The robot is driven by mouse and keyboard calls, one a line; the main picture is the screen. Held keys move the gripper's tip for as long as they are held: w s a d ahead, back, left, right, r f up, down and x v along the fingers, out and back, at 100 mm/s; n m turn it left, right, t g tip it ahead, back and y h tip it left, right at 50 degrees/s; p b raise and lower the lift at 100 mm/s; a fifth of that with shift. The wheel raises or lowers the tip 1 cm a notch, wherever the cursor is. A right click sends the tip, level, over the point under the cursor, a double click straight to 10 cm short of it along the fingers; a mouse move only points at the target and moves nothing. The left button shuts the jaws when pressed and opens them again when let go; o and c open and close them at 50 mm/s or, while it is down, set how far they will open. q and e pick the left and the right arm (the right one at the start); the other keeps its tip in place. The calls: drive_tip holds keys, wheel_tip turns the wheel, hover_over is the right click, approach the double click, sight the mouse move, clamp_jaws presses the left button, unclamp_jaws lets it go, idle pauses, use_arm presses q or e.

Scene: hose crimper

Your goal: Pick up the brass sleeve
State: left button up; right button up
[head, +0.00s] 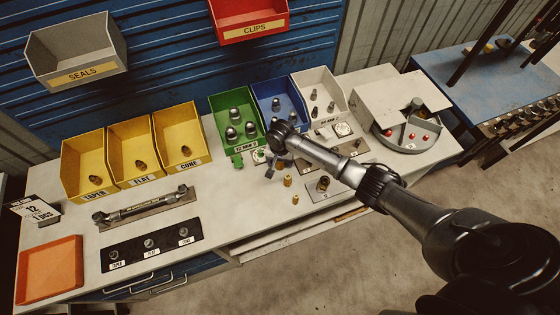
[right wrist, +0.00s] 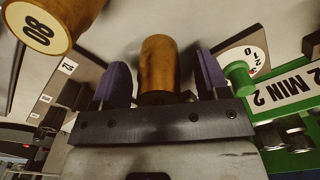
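Two brass sleeves stand on the bench in the head view, one (head: 287,181) close to my right gripper and a smaller-looking one (head: 295,199) nearer the front edge. My right gripper (head: 273,167) is low over the bench beside the green bin. In the right wrist view a plain brass cylinder (right wrist: 160,68) stands between the two purple fingers of the open gripper (right wrist: 160,82), with a gap on each side. Another brass cylinder (right wrist: 40,24), with digits on its end, is at the upper left, outside the fingers. My left gripper is out of view.
A green bin (head: 222,142), a blue bin (head: 270,90) and a white bin stand behind the gripper. A flat plate with a dark fitting (head: 323,184) lies to the right. A grey machine (head: 375,92) is at the back right. The bench's front edge is close.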

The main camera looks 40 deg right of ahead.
drive_tip(key=c, duration=1)
